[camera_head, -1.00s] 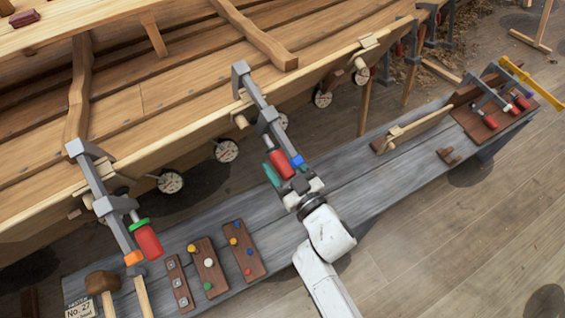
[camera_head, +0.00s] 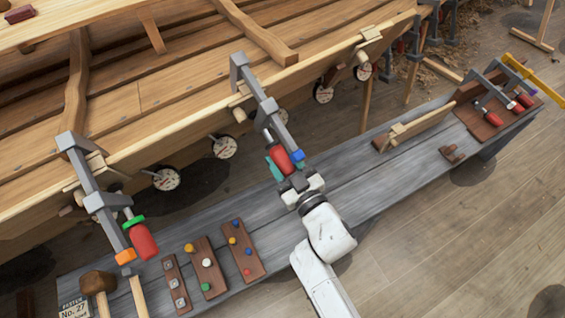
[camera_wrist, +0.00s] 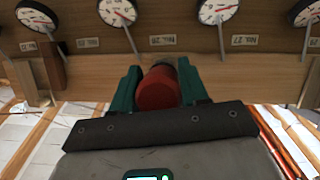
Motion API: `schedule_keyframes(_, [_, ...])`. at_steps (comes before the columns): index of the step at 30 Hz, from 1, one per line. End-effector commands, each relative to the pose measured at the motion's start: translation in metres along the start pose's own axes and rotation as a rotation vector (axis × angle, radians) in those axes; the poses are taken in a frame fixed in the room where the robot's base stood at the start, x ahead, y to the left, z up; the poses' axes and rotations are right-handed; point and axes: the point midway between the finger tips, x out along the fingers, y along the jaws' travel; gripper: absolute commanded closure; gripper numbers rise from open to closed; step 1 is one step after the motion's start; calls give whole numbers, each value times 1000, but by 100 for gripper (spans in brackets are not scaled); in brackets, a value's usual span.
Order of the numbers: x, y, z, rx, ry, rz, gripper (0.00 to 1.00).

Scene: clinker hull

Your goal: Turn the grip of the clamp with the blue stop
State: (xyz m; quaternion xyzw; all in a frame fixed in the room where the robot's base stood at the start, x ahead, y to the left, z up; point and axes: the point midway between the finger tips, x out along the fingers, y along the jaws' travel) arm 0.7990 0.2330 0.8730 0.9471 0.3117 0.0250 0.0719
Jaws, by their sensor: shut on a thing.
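The clamp with the blue stop (camera_head: 298,156) hangs on the hull's edge near the middle of the head view, its grey bar (camera_head: 262,98) slanting down to the right. Its red grip (camera_head: 282,159) lies beside the lower end of the bar. My gripper (camera_head: 284,166) is shut on this grip from below. In the wrist view the red grip (camera_wrist: 158,90) sits between my teal fingers (camera_wrist: 160,88), its round end facing me. A second clamp, with an orange stop (camera_head: 125,256), a green collar (camera_head: 133,222) and a red grip (camera_head: 144,242), hangs at the left.
A grey bench (camera_head: 335,185) runs below the hull. It carries boards with coloured knobs (camera_head: 207,266), a mallet (camera_head: 98,283) and a rack of clamps (camera_head: 492,112) at the far right. Round dials (camera_head: 223,147) hang along the hull's edge, close to the clamps.

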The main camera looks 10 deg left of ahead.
Motion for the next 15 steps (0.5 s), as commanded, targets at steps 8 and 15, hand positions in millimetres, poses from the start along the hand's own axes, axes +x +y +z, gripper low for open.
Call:
schedule_keyframes(8, [0,1,10,-151,6,65,87])
schedule_keyframes(15, [0,1,9,-298,6,122,87])
